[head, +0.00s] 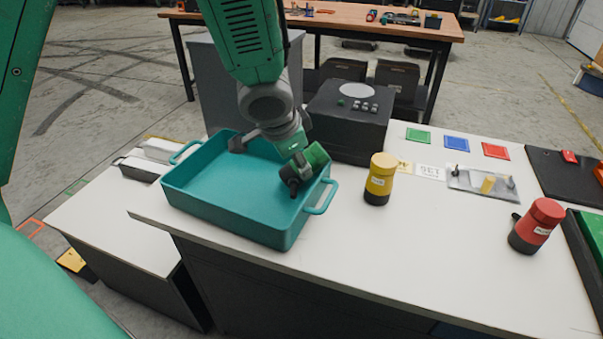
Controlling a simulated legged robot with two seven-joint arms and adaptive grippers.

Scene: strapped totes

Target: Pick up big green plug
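The green plug (317,155), a green cylinder with a dark end, is tilted at the right inner side of the teal tote (235,222). Part of it is hidden behind a gripper finger. My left gripper (270,151) hangs over the tote with its fingers spread. One finger is over the back left of the tote, and the other is at the plug; I cannot tell whether it touches. My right gripper is not in view.
A dark box (349,118) stands behind the tote. A metal plate (483,184) and coloured squares lie at the right. The front middle of the table is clear.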

